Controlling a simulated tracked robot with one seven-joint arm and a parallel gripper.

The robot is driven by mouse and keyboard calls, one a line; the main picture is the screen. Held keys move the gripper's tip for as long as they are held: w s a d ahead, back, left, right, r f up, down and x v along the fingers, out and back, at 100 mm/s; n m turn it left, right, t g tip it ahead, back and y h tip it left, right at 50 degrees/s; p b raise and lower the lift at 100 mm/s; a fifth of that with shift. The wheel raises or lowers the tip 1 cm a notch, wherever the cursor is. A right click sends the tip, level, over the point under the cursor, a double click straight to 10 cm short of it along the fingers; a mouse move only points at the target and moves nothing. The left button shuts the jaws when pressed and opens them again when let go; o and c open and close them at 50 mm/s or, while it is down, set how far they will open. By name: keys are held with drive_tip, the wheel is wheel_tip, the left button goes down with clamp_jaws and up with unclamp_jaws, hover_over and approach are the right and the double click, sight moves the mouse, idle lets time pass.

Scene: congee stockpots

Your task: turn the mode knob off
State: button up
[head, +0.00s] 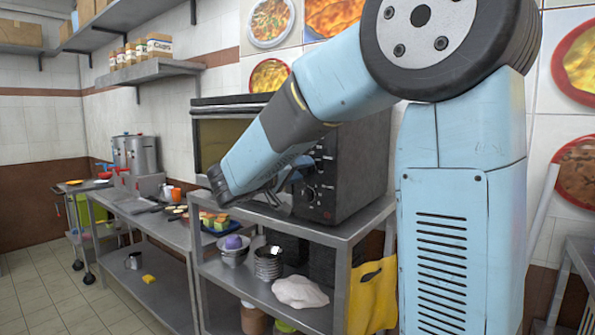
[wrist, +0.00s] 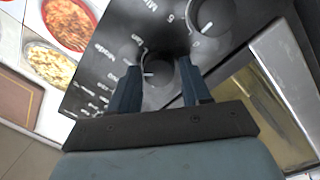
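The black control panel (wrist: 120,40) of a countertop oven fills the upper part of the wrist view, tilted. A small dark round knob (wrist: 158,72) beside lettering that seems to read "Mode" has a short pale mark toward the picture's left. I take it as the mode knob. My gripper (wrist: 160,67) is open, its two blue fingers reaching toward the panel on either side of this knob. I cannot tell whether they touch it. In the head view, the oven (head: 345,170) stands on a steel table, and my gripper (head: 285,185) is at its front, partly hidden by my arm.
A larger knob (wrist: 213,15) marked with numbers is close to the right finger. A steel table (head: 345,232) carries the oven; bowls (head: 268,262) and a white cloth (head: 299,291) lie on its shelf.

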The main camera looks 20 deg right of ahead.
drive_tip(key=shift+a, duration=0.1)
drive_tip(key=c, duration=0.7)
drive_tip(key=shift+n, duration=0.4)
drive_tip(key=n, duration=0.4)
drive_tip(key=shift+f+t, duration=0.15)
drive_tip(key=shift+t, duration=0.15)
drive_tip(key=n, duration=0.5)
drive_tip(key=shift+f, duration=0.15)
drive_tip(key=shift+n, duration=0.4)
drive_tip(key=o, duration=1)
drive_tip(key=v, duration=1.3)
drive_tip(key=shift+s+a+f, duration=0.25)
drive_tip(key=shift+f, duration=0.05)
